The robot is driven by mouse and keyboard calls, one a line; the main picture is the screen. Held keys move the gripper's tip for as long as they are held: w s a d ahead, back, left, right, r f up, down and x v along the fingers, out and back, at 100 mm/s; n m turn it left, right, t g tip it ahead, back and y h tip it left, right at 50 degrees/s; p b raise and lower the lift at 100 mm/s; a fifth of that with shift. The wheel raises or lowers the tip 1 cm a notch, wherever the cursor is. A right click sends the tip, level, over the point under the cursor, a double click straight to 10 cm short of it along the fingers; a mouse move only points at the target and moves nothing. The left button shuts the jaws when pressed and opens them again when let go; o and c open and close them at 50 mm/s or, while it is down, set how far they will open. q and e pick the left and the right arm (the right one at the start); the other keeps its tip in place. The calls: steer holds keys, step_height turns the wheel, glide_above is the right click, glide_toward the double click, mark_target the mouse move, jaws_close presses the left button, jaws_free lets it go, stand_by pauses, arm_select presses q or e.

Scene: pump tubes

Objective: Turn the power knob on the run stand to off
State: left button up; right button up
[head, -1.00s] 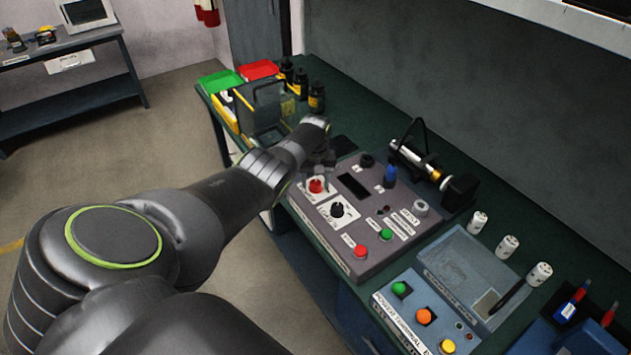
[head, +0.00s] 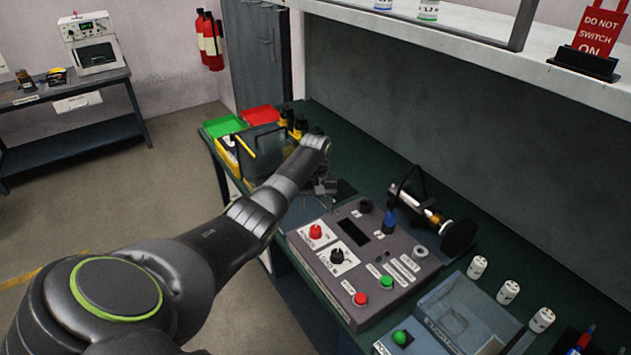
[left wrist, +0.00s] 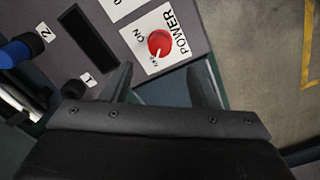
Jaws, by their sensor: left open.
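The run stand (head: 372,262) is a grey box on the green bench. Its red power knob (head: 315,231) sits on a white plate at the stand's far left corner. In the left wrist view the knob (left wrist: 159,42) shows a white pointer line slanting down-left, towards a small word that is hard to read; "ON" is printed to its left. My left gripper (head: 325,187) is open and empty, just beyond the knob and apart from it. In the left wrist view its fingers (left wrist: 163,82) stand below the knob with nothing between them. My right gripper is not in view.
A black knob (head: 337,256) and red and green buttons (head: 386,282) share the panel. A pump with a blue connector (head: 389,221) stands behind. A caddy (head: 260,148) and red and green trays lie past the gripper. White bottles (head: 477,267) line the right.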

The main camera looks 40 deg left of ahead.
arm_select(q)
step_height(320, 180, up, 8)
steer(key=b, duration=0.1)
steer(key=shift+r, duration=0.2)
stand_by(0.4)
